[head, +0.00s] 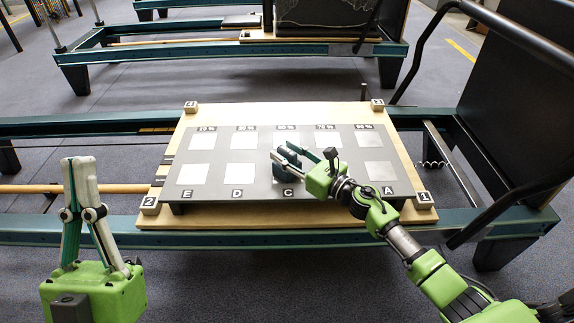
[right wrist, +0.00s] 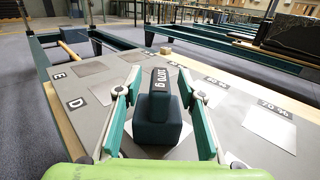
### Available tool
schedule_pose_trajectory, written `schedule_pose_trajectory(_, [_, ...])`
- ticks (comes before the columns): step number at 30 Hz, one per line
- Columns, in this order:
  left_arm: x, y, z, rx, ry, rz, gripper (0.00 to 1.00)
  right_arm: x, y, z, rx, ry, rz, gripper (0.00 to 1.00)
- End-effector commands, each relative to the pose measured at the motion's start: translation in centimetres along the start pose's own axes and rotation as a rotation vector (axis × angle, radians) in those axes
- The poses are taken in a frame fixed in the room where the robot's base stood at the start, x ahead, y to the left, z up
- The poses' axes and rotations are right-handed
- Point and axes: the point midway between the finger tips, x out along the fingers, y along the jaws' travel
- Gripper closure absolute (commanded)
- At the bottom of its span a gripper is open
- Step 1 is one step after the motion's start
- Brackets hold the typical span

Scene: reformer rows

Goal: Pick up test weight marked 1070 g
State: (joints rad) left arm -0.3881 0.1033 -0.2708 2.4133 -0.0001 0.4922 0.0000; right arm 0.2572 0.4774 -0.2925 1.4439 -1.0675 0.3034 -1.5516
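The test weight (right wrist: 157,112) is a dark blue-grey block with a raised narrower part and a black label whose number reads sideways and is hard to make out. It stands on the grey board near the C square, and shows in the head view (head: 288,155) partly hidden by the gripper. My right gripper (head: 303,152) is low over the board with one finger on each side of the weight; in the right wrist view (right wrist: 159,75) gaps show between fingers and weight.
The grey board (head: 213,147) has two rows of pale squares with letters and percentages. It lies on a wooden panel (head: 270,112) with numbered corner blocks, across a teal reformer frame (head: 65,235). A black upright panel and bar (head: 520,80) stand at the right.

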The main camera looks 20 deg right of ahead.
Motion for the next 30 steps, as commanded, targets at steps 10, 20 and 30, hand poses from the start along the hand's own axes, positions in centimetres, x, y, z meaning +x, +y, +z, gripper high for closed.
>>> schedule_pose_trajectory(10, [0.0,0.0,0.0,0.0,-0.001,0.0,1.0,0.0,0.0,0.0,0.001,0.0,0.0,1.0])
schedule_pose_trajectory(20, [0.1,0.0,0.1,0.0,-0.005,0.0,1.0,0.0,-0.1,0.6,0.0,-0.008,0.0,1.0])
schedule_pose_trajectory(30, [0.1,-0.4,3.3,0.01,-0.161,-0.006,1.0,0.1,0.0,1.8,-0.001,-0.008,0.001,1.0])
